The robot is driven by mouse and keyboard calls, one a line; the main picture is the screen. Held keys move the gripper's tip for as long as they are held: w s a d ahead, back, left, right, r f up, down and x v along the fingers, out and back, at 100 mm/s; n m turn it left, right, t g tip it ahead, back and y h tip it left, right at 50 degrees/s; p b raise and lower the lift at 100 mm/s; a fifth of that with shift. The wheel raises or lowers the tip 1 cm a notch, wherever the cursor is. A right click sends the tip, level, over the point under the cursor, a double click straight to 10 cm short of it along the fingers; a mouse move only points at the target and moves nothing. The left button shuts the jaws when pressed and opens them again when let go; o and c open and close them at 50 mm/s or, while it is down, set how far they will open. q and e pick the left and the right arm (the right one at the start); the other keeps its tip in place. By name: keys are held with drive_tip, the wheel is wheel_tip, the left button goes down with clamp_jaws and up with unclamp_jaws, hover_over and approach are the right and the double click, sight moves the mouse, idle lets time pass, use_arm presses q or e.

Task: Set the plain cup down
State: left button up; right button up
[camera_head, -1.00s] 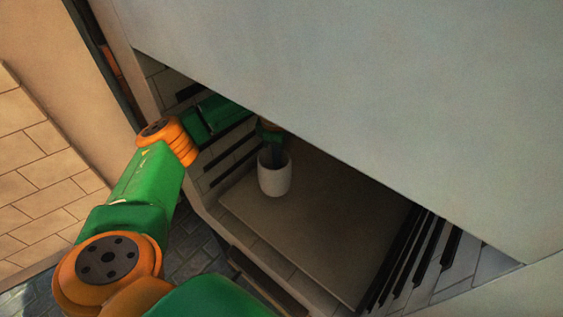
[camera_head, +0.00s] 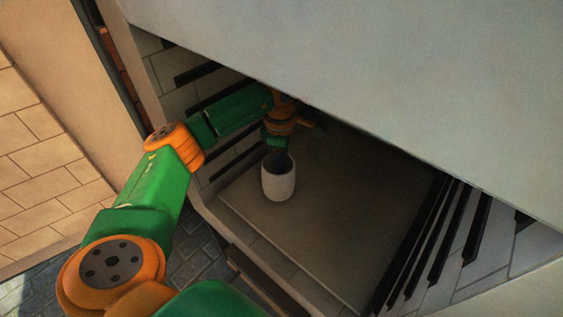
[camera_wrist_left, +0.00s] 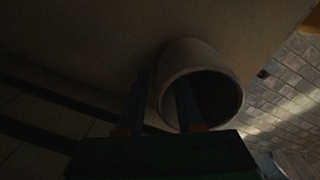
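The plain white cup (camera_head: 279,186) stands upright at the board in the recess in the head view, with its base close to or on the surface; I cannot tell which. It also shows in the left wrist view (camera_wrist_left: 195,58), with its dark opening facing the camera. My left gripper (camera_head: 281,158) comes down over the rim from above. In the left wrist view the left gripper (camera_wrist_left: 162,95) has one finger outside the cup wall and one inside the mouth, seemingly shut on the wall. My right gripper is not in view.
The bare brown board (camera_head: 325,225) has free room right of the cup. Tiled walls with dark slots (camera_head: 440,240) flank the recess. A large pale panel (camera_head: 380,75) overhangs the arm and cup. Stone floor (camera_head: 195,250) lies below the front edge.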

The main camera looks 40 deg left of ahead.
use_arm(q)
wheel_tip(320, 180, up, 8)
drive_tip(key=shift+s+f, duration=0.2)
